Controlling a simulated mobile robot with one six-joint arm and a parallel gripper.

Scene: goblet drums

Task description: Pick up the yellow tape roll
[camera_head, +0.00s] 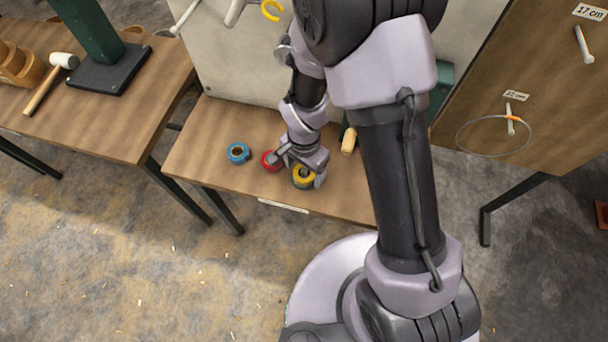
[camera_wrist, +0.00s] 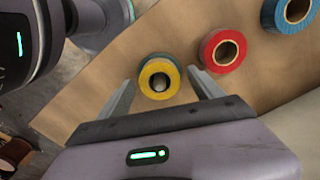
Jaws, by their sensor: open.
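The yellow tape roll (camera_head: 304,180) lies flat near the front edge of the middle table, partly hidden by my gripper in the head view. In the wrist view the yellow tape roll (camera_wrist: 159,66) shows its yellow top ring, greenish side and dark centre hole. My gripper (camera_wrist: 160,78) is open, with one finger to each side of the roll. It is right over the roll in the head view (camera_head: 298,173). I cannot tell whether the fingers touch it.
A red tape roll (camera_wrist: 222,50) lies close beside the right finger. A blue tape roll (camera_head: 238,153) lies farther left in the head view. A light wooden handle (camera_head: 348,141) lies to the right on the table (camera_head: 205,165). A pale board stands behind.

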